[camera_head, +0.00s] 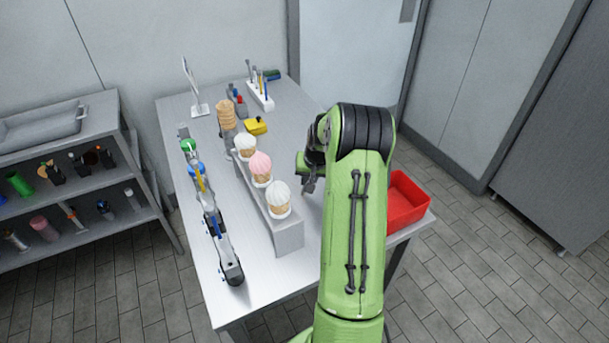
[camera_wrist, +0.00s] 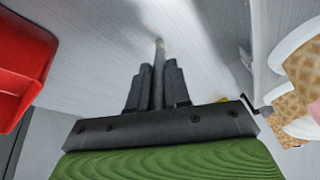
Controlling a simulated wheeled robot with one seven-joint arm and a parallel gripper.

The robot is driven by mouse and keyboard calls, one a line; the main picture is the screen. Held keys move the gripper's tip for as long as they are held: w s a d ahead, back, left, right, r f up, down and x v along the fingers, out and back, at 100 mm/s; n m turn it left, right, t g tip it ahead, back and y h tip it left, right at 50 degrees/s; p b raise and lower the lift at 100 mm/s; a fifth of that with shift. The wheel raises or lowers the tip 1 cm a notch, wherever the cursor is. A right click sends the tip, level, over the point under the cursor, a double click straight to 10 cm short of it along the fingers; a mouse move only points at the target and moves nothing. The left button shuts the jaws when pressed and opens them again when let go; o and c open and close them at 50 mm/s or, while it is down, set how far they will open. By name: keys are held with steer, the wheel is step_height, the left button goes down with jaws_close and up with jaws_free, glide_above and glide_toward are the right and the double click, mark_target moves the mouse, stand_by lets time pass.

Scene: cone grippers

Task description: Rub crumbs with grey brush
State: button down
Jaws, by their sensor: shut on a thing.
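My gripper (camera_head: 309,186) is low over the table's right half, between the cone stand and the red bin, and my green arm hides part of it. In the wrist view its black fingers (camera_wrist: 157,88) are shut on a thin grey rod, which looks like the handle of the grey brush (camera_wrist: 158,55). The rod points away from the fingers toward the tabletop. I cannot tell whether its far end touches the table. The brush's head is not clear in either view. No crumbs can be made out on the table.
The grey table (camera_head: 240,285) bears a stand (camera_head: 289,238) with several ice cream cones. The red bin (camera_head: 391,217) is at the right edge. A yellow block (camera_head: 256,127), a white tool holder (camera_head: 258,97) and a sign (camera_head: 192,85) stand farther back. Tools line the left edge.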

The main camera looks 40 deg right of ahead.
steer(key=shift+s+a+b, duration=0.6)
steer(key=shift+s+b, duration=0.2)
steer(key=shift+s, duration=1.2)
steer(key=w+d+p, duration=0.2)
steer(key=w+p, duration=0.1)
steer(key=w, duration=0.7)
steer(key=shift+w+d+p, duration=0.2)
steer(key=shift+w+p, duration=0.15)
steer(key=shift+w, duration=0.05)
steer(key=shift+r+p, duration=2)
steer(key=shift+r, duration=0.95)
step_height(320, 180, up, 3)
steer(key=shift+p, duration=1)
